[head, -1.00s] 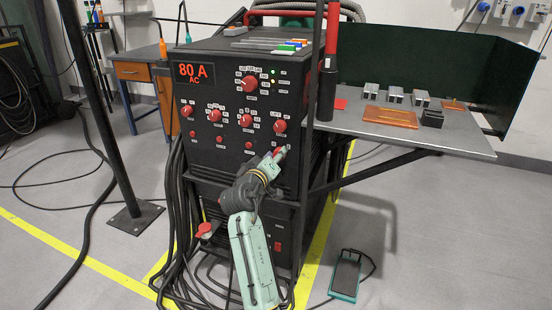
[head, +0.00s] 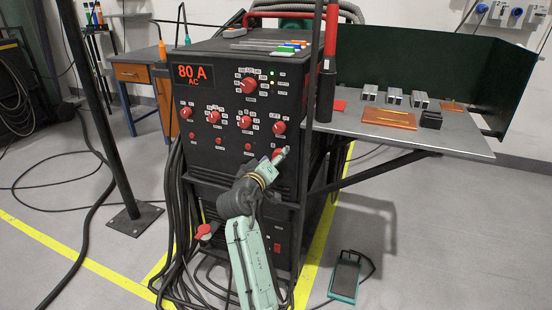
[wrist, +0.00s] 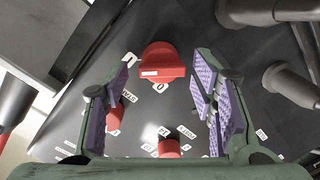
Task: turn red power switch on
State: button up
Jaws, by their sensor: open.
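The red power switch is a red rotary knob (wrist: 162,62) with a white mark, seen in the wrist view with a "0" label just below it and a "1" label to its upper left. In the head view its red edge (head: 277,153) shows low on the right of the black machine's front, mostly hidden by my gripper. My gripper (wrist: 161,80) is open, with one purple-padded finger on each side of the knob. I cannot tell whether the pads touch it; gaps show on both sides in the wrist view.
The black machine (head: 230,160) carries several other red knobs above and left of my gripper, and a display reading 80 A AC. A metal side table (head: 460,143) stands to the right. Cables hang at the machine's left. A foot pedal (head: 345,277) lies on the floor.

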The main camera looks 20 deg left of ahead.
jog(key=s, duration=1)
jog(key=shift+s+a+r, duration=0.15)
jog(key=shift+s+r, duration=0.25)
jog(key=shift+r, duration=0.05)
